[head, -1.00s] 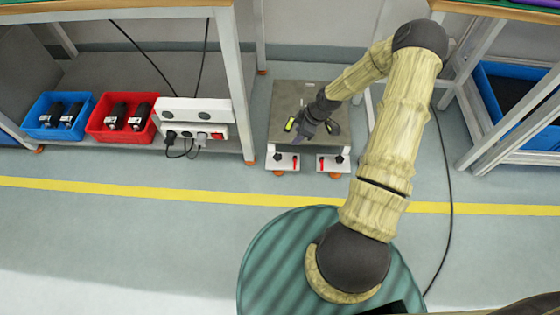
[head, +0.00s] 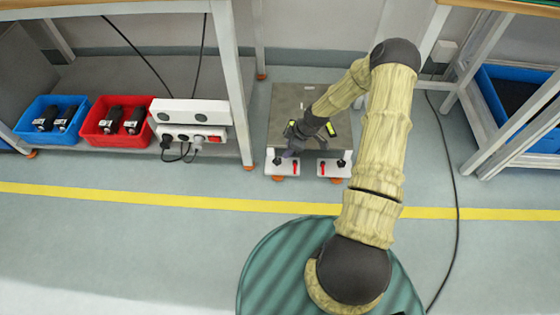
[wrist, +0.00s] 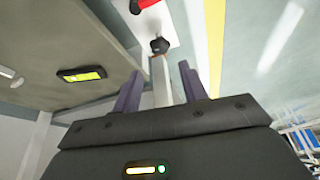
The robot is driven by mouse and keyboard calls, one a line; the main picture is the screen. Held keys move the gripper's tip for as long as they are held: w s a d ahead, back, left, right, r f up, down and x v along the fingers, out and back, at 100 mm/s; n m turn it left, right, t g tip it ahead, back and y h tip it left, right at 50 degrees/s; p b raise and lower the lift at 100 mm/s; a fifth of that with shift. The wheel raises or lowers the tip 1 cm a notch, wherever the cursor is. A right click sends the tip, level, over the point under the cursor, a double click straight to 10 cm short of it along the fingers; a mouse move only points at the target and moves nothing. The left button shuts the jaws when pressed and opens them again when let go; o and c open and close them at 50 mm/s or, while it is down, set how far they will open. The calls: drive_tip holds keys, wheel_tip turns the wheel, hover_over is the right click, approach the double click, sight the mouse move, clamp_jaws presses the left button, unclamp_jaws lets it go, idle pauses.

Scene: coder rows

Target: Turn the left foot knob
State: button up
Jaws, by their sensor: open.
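The left foot (head: 283,172) is a white plate at the front of a low grey-topped unit (head: 285,108). It carries the black left foot knob (head: 277,160) and a red lever (head: 295,168). My gripper (head: 289,153) is low over this plate, just right of the knob. In the wrist view my gripper (wrist: 160,85) is open, with two dark purple fingers apart and nothing between them. A black knob (wrist: 159,45) shows beyond the fingertips, roughly in line with the gap, with a red lever (wrist: 146,3) near it. I see no contact with the knob.
A similar right foot (head: 333,172) has its own black knob and red lever. Left stand a power strip (head: 190,134), a red bin (head: 117,119) and a blue bin (head: 53,121) under a bench. A bench leg (head: 233,90) rises nearby. The floor in front is clear.

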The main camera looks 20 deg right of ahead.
sight(278, 160)
drive_tip(key=b+x, duration=0.4)
drive_tip(key=x, duration=0.5)
drive_tip(key=shift+f, duration=0.1)
drive_tip(key=c, duration=0.7)
